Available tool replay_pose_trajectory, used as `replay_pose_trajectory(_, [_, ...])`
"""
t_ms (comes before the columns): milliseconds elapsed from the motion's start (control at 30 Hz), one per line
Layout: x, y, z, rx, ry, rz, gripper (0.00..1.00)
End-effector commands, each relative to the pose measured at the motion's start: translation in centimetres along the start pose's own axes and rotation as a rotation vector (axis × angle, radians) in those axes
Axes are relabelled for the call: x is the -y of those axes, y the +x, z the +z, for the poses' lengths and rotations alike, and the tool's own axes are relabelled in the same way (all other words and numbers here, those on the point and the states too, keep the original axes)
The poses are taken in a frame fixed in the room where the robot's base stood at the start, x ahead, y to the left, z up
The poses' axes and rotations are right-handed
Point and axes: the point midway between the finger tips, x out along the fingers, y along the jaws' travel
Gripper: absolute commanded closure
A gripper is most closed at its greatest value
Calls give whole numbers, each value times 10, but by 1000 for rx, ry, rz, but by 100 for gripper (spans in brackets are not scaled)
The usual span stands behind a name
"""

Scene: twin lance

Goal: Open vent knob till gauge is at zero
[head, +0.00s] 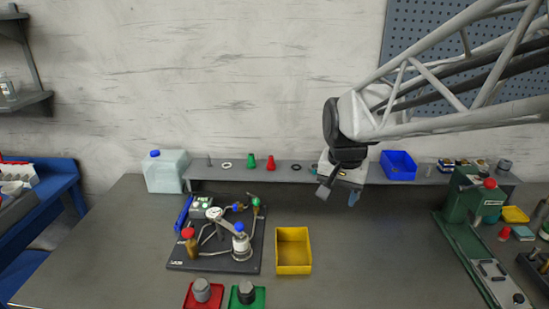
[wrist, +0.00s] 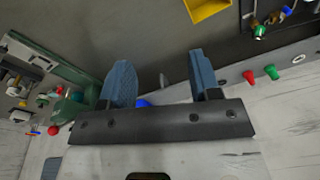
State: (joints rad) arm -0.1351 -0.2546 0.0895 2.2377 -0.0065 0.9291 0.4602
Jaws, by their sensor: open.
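A dark baseboard (head: 218,267) on the bench carries a small rig of pipes and fittings. On the rig are a red knob (head: 188,233), a blue knob (head: 239,227) above a white cylinder, another blue part (head: 238,207) and a green part (head: 256,202). A round pale part (head: 213,213) may be the gauge; its reading is too small to tell. I cannot tell which knob is the vent. My gripper (head: 338,196) is open and empty, to the right of the rig and above the bench. Its two fingers (wrist: 159,62) are apart in the wrist view, where the rig shows only partly.
A yellow bin (head: 294,270) stands right of the rig, with red (head: 191,305) and green (head: 234,305) trays in front. A raised shelf behind holds small parts and a blue bin (head: 398,166). A green press (head: 466,214) stands at right. The bench between bin and press is clear.

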Motion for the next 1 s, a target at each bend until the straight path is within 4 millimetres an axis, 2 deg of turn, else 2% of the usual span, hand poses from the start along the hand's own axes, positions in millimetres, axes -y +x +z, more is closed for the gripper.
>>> replay_pose_trajectory(100, [21,9,-20,13,34,4,43])
replay_pose_trajectory(533, [97,48,-81,50,167,19,43])
replay_pose_trajectory(1000, [187,111,-133,86,311,48,43])
